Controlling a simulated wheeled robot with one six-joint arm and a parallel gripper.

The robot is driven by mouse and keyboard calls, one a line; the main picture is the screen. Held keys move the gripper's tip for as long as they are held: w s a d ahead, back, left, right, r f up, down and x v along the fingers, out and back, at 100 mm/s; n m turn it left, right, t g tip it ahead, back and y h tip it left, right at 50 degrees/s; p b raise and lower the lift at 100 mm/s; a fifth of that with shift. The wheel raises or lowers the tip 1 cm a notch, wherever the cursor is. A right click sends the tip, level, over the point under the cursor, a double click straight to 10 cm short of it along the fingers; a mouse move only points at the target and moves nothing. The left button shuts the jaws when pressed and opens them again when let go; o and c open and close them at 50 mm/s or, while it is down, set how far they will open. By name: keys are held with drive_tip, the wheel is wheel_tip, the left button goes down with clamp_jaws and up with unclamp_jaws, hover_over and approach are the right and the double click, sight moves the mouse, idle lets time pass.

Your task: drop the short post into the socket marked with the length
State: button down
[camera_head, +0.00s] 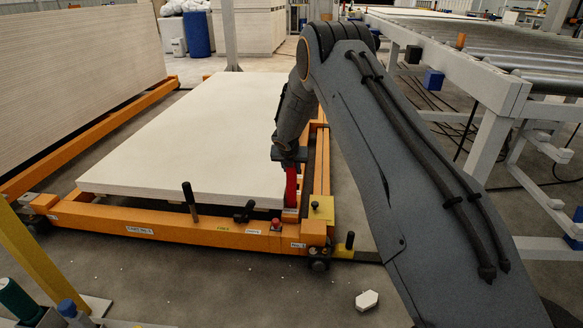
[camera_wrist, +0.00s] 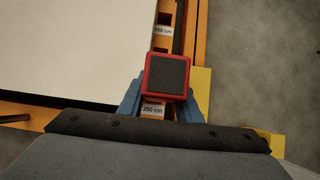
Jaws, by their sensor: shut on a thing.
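My gripper (camera_head: 289,157) points down over the right rail of the orange cart and is shut on a red post (camera_head: 291,187). In the wrist view the post's square end, dark with a red rim (camera_wrist: 167,75), sits between the blue fingers. A 200 cm label (camera_wrist: 153,110) shows just below the post in that view. A 250 cm label (camera_wrist: 163,30) is farther up the rail, beside a dark opening. The post's lower end is hidden, so I cannot tell whether it is inside a socket.
A large pale panel stack (camera_head: 195,135) lies on the orange cart (camera_head: 165,226), close left of the post. A black upright handle (camera_head: 190,202) stands at the cart's front. A roller conveyor (camera_head: 480,70) runs along the right.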

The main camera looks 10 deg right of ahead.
drive_tip(key=shift+f+b, duration=0.6)
drive_tip(key=shift+f, duration=0.45)
drive_tip(key=c, duration=1.2)
unclamp_jaws()
drive_tip(key=shift+f, duration=0.1)
drive_tip(key=shift+s, duration=0.1)
drive_tip(key=p+v, duration=0.2)
drive_tip(key=v, duration=0.5)
drive_tip(key=shift+s+r+p, duration=0.15)
drive_tip(key=shift+r+p, duration=0.15)
drive_tip(key=shift+p, duration=0.1)
drive_tip(key=shift+a, duration=0.1)
